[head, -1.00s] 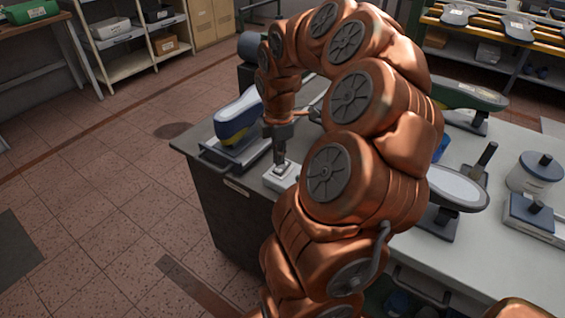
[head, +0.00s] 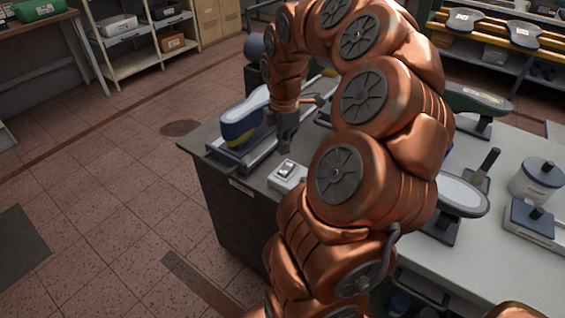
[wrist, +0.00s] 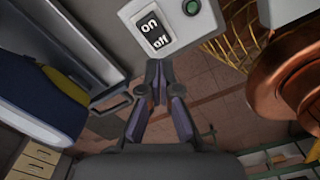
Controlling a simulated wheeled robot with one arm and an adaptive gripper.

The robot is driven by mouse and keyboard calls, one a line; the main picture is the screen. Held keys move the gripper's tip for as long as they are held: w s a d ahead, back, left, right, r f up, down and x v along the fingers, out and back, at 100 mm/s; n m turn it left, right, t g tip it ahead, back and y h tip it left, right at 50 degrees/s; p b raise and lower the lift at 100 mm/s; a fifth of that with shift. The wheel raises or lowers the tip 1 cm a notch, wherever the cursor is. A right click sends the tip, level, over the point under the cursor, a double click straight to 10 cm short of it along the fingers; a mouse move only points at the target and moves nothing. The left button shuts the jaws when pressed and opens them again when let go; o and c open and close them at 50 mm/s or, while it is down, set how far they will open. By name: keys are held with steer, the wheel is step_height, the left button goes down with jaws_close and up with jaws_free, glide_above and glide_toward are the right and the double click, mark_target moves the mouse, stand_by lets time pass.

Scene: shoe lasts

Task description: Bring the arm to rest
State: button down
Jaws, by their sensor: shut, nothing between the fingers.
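My copper-coloured arm fills the middle of the head view and bends over the workbench (head: 470,265). My gripper (head: 286,149) points down above the bench's near left corner, just behind a small white switch box (head: 289,176). In the wrist view the two fingers of my gripper (wrist: 156,82) meet at the tips, with nothing between them. The switch box (wrist: 192,36) lies just beyond the tips there, with a rocker marked on and off and a green light. A small gap shows between tips and box in the head view.
A blue and yellow shoe last (head: 246,118) lies on a grey tray left of my gripper. Other last stands (head: 462,195), a lidded pot (head: 537,180) and a blue-topped block (head: 531,215) stand on the right of the bench. The floor at left is clear.

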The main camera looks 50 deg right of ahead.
steer(key=s+a+r+m+p, duration=0.1)
steer(key=s+a+r+m, duration=0.15)
steer(key=a, duration=0.75)
steer(key=s+a+r+m+p, duration=0.1)
steer(key=a+r+m+p, duration=0.15)
steer(key=a, duration=0.65)
steer(key=s+a+m+g+p, duration=0.1)
steer(key=s+a+m, duration=0.7)
steer(key=s+a, duration=0.2)
steer(key=s, duration=0.2)
steer(key=shift+s+a+f+g, duration=0.15)
steer(key=shift+s+a+g, duration=0.1)
steer(key=shift+s+g, duration=0.15)
steer(key=shift+d, duration=0.1)
